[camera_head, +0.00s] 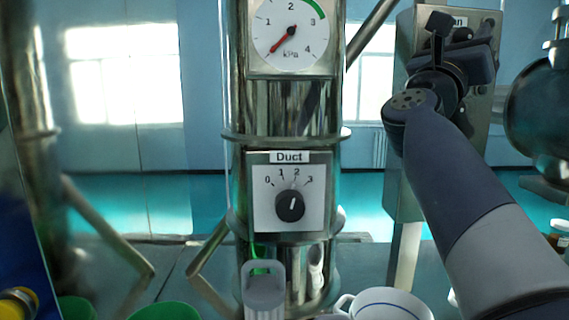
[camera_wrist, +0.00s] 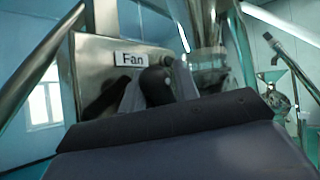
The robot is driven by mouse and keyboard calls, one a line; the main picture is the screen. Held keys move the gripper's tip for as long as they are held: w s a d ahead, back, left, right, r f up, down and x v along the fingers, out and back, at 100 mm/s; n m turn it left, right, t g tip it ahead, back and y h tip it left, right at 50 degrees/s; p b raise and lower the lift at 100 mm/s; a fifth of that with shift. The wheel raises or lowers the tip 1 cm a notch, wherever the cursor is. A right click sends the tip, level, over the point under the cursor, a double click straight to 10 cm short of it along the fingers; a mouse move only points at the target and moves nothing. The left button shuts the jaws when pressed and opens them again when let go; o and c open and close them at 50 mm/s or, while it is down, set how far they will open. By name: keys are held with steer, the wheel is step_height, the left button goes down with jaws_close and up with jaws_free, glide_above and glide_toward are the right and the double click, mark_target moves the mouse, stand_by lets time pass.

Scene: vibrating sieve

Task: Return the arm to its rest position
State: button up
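My gripper (camera_head: 440,25) is at the upper right in the head view, in front of a grey metal box (camera_head: 408,200) that carries a partly hidden label. In the wrist view the box's label reads "Fan" (camera_wrist: 131,59). Two grey fingers of my gripper (camera_wrist: 158,88) stand on either side of a black knob (camera_wrist: 156,84) on the box. I cannot tell whether they touch it. My gripper's own body hides the lower part of that view. My arm reaches up from the lower right in the head view.
A shiny vertical duct (camera_head: 290,108) stands mid-view with a kPa gauge (camera_head: 290,35), its red needle at lower left. The Duct knob (camera_head: 290,205) points near 2. A white cup (camera_head: 390,305), a grey container (camera_head: 264,290) and green bowls (camera_head: 165,311) stand below.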

steer(key=shift+d+r+m+g+p, duration=0.1)
steer(key=shift+r+m+g+p, duration=0.15)
steer(key=shift+m+g+p, duration=1.2)
steer(key=shift+f+y+p, duration=0.25)
steer(key=shift+y+p, duration=0.05)
steer(key=shift+p, duration=0.8)
steer(key=shift+r, duration=0.1)
